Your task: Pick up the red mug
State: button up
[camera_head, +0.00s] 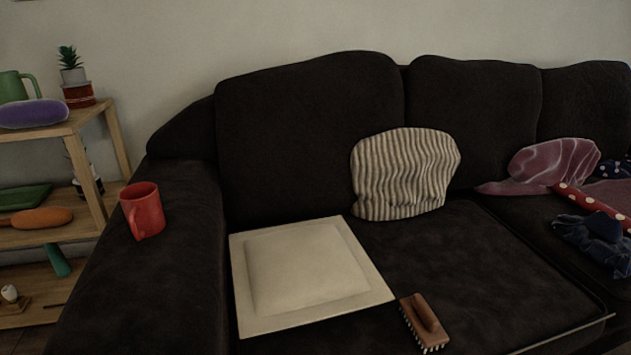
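The red mug (143,212) stands upright on the left armrest of the dark sofa (310,120) in the head view. Its opening faces up and its handle points towards the camera, at its lower front. Nothing touches it apart from the armrest. My gripper does not show in this view.
A wooden shelf (92,197) stands left of the armrest, holding a green jug (14,87), a purple object (33,113) and a potted plant (72,66). A cream square panel (308,268), a brush (424,322) and a striped cushion (405,174) lie on the seat. The armrest around the mug is clear.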

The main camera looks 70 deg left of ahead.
aim_at(141, 203)
jog(key=u, duration=3.45)
